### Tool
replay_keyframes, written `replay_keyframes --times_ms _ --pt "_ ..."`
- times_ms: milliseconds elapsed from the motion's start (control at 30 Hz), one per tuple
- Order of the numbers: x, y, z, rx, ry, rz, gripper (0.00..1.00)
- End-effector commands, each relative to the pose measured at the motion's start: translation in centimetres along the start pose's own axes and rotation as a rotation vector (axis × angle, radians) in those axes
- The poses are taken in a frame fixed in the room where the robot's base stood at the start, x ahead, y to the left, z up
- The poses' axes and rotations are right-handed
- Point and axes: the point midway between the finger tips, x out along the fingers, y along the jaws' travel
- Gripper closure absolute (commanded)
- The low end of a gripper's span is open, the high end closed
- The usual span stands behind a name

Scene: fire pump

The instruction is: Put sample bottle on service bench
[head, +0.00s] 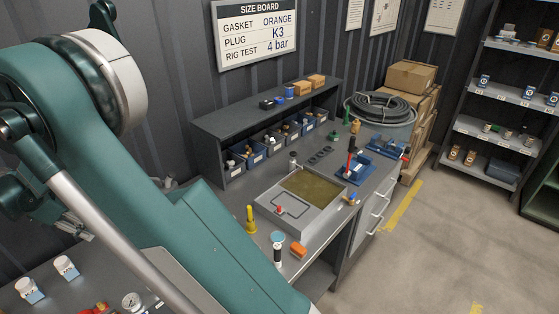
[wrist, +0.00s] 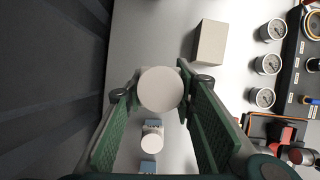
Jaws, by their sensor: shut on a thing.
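In the wrist view, my gripper (wrist: 160,100) has its two green-padded fingers on either side of a sample bottle (wrist: 160,89), seen from above as a round white cap. The bottle's body is hidden below the cap. Two similar bottles with white caps and blue labels, one nearer (wrist: 151,142) and one at the bottom edge (wrist: 148,166), stand on the pale surface below. In the head view, two white-capped bottles (head: 65,266) (head: 29,289) stand at the lower left. My gripper does not show there. A grey bench (head: 262,180) runs across the middle; I cannot tell whether it is the service bench.
In the wrist view, a beige box (wrist: 210,42) and several gauges (wrist: 267,64) lie to the right.

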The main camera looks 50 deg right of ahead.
Motion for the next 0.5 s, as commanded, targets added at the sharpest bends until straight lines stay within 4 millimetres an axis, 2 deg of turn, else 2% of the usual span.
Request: replay_keyframes --times_ms 167,500 --pt "-3.9 -0.1 1.6 0.000 0.000 0.000 0.86" --pt "-13.5 -0.1 5.6 0.000 0.000 0.000 0.86"
